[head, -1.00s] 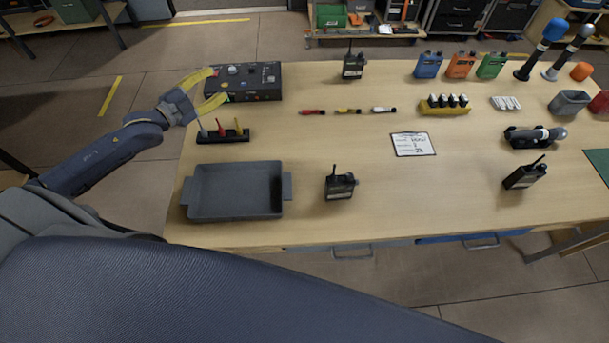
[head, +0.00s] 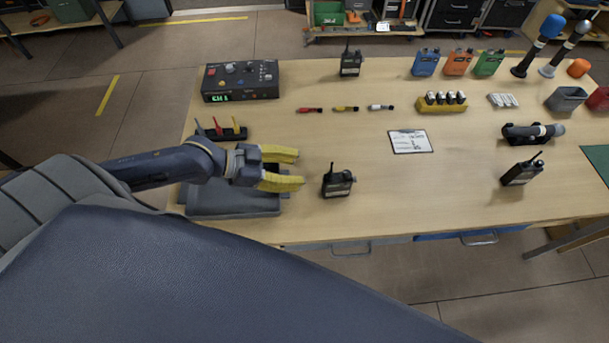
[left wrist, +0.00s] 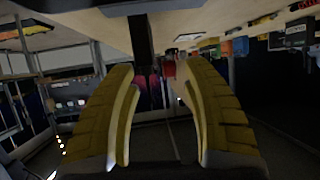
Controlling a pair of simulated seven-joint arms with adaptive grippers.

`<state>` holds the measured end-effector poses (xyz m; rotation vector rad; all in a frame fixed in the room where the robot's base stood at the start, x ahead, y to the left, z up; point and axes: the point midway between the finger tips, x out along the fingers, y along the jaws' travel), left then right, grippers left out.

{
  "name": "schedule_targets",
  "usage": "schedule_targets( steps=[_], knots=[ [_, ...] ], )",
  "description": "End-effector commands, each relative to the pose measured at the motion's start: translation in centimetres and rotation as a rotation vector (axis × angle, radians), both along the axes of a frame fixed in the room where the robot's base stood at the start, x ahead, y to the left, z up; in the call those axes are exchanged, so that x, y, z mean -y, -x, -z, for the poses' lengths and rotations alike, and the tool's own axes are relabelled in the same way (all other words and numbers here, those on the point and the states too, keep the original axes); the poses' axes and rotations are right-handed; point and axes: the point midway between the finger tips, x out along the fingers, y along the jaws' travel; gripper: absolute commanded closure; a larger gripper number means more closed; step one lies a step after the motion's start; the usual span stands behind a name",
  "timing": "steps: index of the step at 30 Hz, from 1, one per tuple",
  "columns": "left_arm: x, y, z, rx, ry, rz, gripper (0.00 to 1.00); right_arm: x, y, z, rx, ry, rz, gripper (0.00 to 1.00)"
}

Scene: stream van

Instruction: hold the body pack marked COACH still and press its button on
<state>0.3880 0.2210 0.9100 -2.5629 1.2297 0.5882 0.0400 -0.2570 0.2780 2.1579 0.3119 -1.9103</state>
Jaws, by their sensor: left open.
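Three black body packs with short antennas stand on the table in the head view: one at the front middle (head: 338,184), one at the back (head: 350,64) and one at the right (head: 521,173). Their markings are too small to read, so I cannot tell which is COACH. My left gripper (head: 300,169) is open and empty, its yellow fingers pointing right, just left of the front middle pack and apart from it. In the left wrist view both fingers spread around an empty gap (left wrist: 160,75). A dark upright shape above the gap is unclear. My right gripper is not in view.
A grey tray (head: 235,208) lies partly under my left arm. A control box (head: 240,82) with a lit green display stands behind it, beside a small tool rack (head: 222,134). A clipboard (head: 410,141) lies mid-table. The table between the front middle and right packs is clear.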

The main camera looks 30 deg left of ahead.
Motion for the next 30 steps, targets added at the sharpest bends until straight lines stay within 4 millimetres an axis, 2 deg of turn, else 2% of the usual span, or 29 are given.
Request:
schedule_targets(
  steps=[4, 10, 30],
  knots=[
    [0.6, 1.4, 0.4, -0.058, -0.027, 0.027, 0.52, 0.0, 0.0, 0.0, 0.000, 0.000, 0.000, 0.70],
    [1.1, 1.7, 0.8, -0.081, -0.038, 0.036, 0.52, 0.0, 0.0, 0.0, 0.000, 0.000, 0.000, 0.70],
    [5.4, -1.5, 4.0, -0.079, -0.038, 0.037, 0.52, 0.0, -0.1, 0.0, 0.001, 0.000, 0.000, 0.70]
  ],
)
